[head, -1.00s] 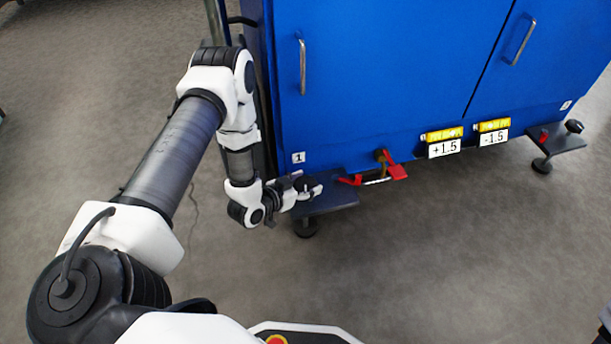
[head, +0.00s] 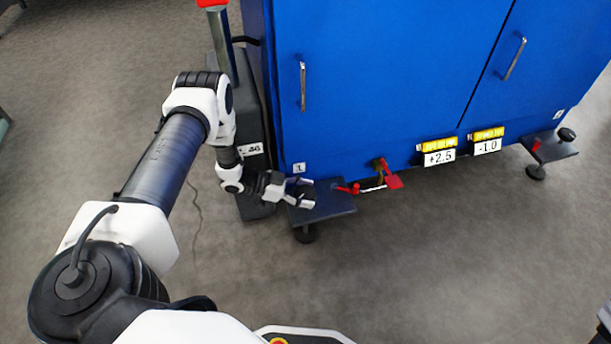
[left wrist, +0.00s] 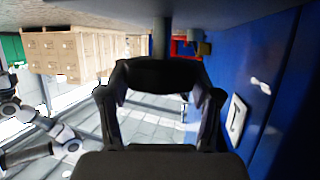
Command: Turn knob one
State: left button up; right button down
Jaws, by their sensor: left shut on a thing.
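Knob one (left wrist: 160,76) is a dark round knob at the left foot plate (head: 335,208) of the blue cabinet, near the small label "1" (head: 299,168). My left gripper (head: 301,193) is shut on it, with a finger on each side in the left wrist view (left wrist: 160,108). In the head view the fingers mostly hide the knob.
The blue cabinet (head: 390,80) stands behind the plate. A red-handled part (head: 393,181) sits on its lower edge beside the plate. Another dark knob (head: 567,134) is on the right foot plate (head: 552,149). A grey post (head: 222,45) stands left of the cabinet. The floor in front is clear.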

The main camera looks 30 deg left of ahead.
dwell(0.3)
pick_arm(q)
jog(key=shift+w, duration=0.1)
jog(key=o, duration=1.1)
jog(key=shift+o, duration=0.2)
